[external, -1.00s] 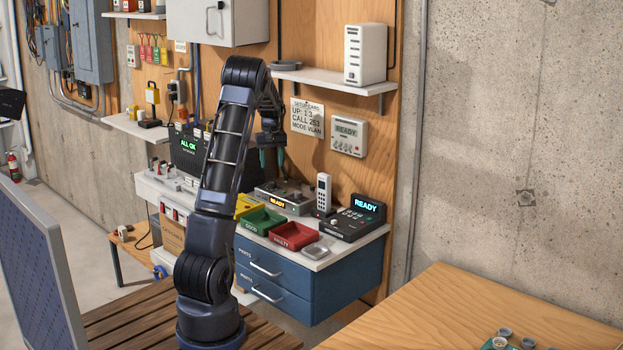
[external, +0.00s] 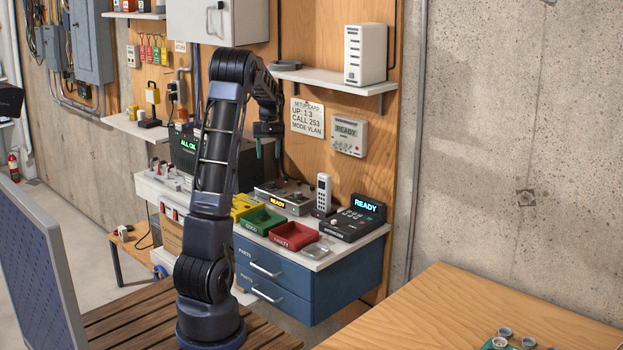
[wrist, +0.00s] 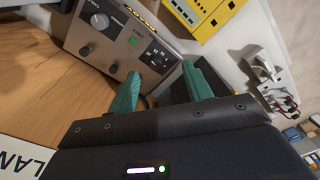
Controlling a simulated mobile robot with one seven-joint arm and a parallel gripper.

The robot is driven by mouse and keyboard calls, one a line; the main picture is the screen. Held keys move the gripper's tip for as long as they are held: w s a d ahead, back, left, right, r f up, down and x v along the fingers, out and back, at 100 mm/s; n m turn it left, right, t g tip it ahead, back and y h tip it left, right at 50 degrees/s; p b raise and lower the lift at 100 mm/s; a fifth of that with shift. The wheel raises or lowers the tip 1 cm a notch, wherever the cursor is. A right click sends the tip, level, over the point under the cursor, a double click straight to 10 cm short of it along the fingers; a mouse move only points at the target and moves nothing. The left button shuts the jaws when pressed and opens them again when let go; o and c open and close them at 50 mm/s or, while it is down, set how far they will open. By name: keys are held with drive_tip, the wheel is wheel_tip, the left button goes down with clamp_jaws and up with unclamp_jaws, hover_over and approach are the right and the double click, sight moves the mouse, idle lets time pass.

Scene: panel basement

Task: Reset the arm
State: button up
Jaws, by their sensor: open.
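My gripper (external: 268,149) hangs with its green fingers pointing down above the back of the workbench, in front of the wooden panel. In the wrist view my gripper (wrist: 160,88) shows two green fingertips spread apart with nothing between them.
A green bin (external: 262,221), a red bin (external: 293,236), a white handset (external: 323,190) and a black READY console (external: 357,218) stand on the bench. A shelf (external: 335,78) with a white box (external: 365,54) sits right of my arm. A setup card (external: 307,118) hangs on the panel.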

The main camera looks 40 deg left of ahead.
drive_tip(key=s+d+r+m+t, duration=0.1)
drive_tip(key=s+d+r+m, duration=0.15)
drive_tip(key=s+d, duration=0.4)
drive_tip(key=s+d+r+m+t, duration=0.1)
drive_tip(key=s+d+r, duration=0.25)
drive_tip(key=d, duration=0.55)
drive_tip(key=s+d+r+m+t, duration=0.1)
drive_tip(key=s+d+r+m, duration=0.1)
drive_tip(key=s+d+r, duration=0.45)
drive_tip(key=s+d+f+m+t, duration=0.1)
drive_tip(key=s+d+f+m, duration=0.1)
drive_tip(key=s+d, duration=0.5)
drive_tip(key=s+d+f+m, duration=0.3)
drive_tip(key=s+d, duration=0.4)
drive_tip(key=s, duration=0.3)
drive_tip(key=shift+d+f+t, duration=0.25)
drive_tip(key=shift+f+t, duration=0.15)
drive_tip(key=shift+f, duration=0.15)
